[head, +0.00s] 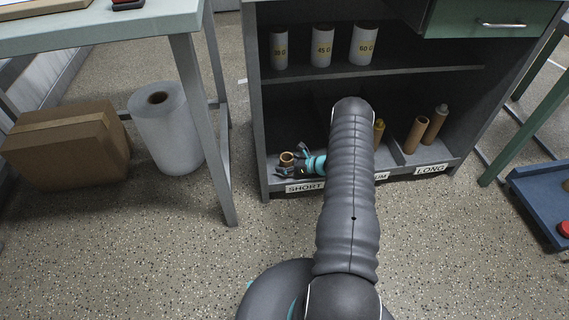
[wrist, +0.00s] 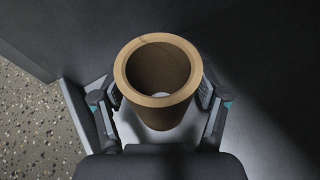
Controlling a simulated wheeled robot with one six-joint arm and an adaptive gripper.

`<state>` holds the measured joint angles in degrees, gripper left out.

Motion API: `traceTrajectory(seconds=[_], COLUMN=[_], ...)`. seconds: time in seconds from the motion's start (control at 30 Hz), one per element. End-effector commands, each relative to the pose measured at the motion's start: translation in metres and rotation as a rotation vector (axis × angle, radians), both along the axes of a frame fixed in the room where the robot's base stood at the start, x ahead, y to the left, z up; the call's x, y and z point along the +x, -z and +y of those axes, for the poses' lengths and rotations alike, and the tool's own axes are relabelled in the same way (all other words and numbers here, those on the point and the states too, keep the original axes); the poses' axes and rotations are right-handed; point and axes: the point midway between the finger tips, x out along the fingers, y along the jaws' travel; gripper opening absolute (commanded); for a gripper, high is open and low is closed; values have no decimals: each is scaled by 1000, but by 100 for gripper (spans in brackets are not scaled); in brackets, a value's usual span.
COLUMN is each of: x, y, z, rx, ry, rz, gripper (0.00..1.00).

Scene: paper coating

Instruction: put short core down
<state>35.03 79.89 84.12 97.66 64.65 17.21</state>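The short core (head: 287,158) is a brown cardboard tube in the bottom-shelf compartment labelled SHORT (head: 304,187). In the wrist view, I look down into the upright short core (wrist: 127,68), whose open top faces me. My gripper (head: 289,168) reaches in from the right. In the wrist view, the fingers of my gripper (wrist: 160,94) lie against both sides of the tube, shut on it. The tube's lower end is mostly hidden, so I cannot tell whether it touches the shelf floor.
Grey walls of the shelf unit (head: 253,100) stand close around the compartment. Two brown cores stand in the LONG section (head: 430,169). White labelled cans (head: 322,47) stand on the upper shelf. A table leg (head: 205,130) is left.

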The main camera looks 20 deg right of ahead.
Motion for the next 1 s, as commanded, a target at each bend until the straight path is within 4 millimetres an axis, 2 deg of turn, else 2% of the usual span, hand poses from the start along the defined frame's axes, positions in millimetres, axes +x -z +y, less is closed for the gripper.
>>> traceTrajectory(seconds=[0.43,1.0], x=[-2,-73], y=[-6,-43], z=[-3,-64], rx=[0,0], ry=[1,2], rz=[0,-1], gripper=[80,80])
